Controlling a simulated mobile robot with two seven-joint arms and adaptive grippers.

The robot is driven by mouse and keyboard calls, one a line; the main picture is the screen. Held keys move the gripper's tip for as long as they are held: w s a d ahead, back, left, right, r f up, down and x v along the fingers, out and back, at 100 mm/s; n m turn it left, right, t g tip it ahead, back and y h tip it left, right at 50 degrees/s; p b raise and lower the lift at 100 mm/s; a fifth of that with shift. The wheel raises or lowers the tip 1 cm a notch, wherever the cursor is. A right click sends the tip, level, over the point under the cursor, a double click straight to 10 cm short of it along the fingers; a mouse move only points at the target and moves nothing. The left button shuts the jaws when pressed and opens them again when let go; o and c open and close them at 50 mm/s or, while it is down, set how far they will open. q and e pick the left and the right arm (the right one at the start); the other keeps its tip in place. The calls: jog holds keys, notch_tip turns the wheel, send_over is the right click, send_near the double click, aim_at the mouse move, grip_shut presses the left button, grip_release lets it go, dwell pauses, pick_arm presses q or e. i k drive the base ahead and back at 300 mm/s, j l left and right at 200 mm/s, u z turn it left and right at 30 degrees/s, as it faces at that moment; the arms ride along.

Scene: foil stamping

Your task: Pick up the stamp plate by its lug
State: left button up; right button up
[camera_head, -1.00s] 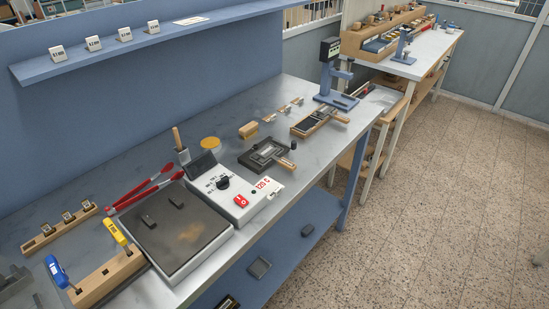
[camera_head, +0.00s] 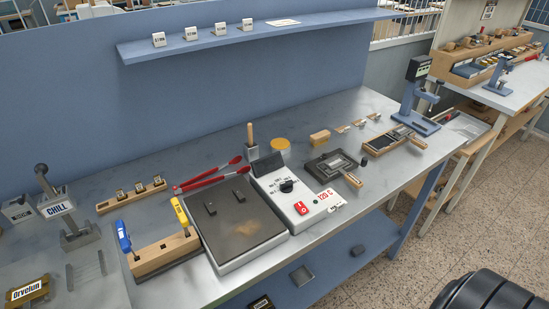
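Two small dark blocks lie on the grey top of the hot plate (camera_head: 236,250), in the camera_head view. One dark block (camera_head: 210,208) is toward the left and the other dark block (camera_head: 240,196) is farther back and right. They are too small to make out a lug, and I cannot tell which is the stamp plate. The white control box (camera_head: 302,206) beside them reads 120 C. Neither of my grippers is in view.
Red tongs (camera_head: 212,178) lie behind the hot plate. A wooden rack (camera_head: 165,252) with blue and yellow handled tools stands left of it. A dark frame with a wooden handle (camera_head: 333,165) lies right. A blue press (camera_head: 414,100) stands at the bench's right end.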

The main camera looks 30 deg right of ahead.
aim_at(336, 164)
jog(key=l+u, duration=0.2)
jog(key=l, duration=0.2)
jog(key=k+l+u, duration=0.2)
jog(key=l, duration=0.2)
jog(key=l+u, duration=0.2)
jog(key=l, duration=0.2)
jog(key=l+u, duration=0.2)
jog(key=l, duration=0.2)
jog(key=k+l+u, duration=0.2)
jog(key=l, duration=0.15)
jog(key=k+l+u, duration=0.15)
jog(key=l, duration=0.2)
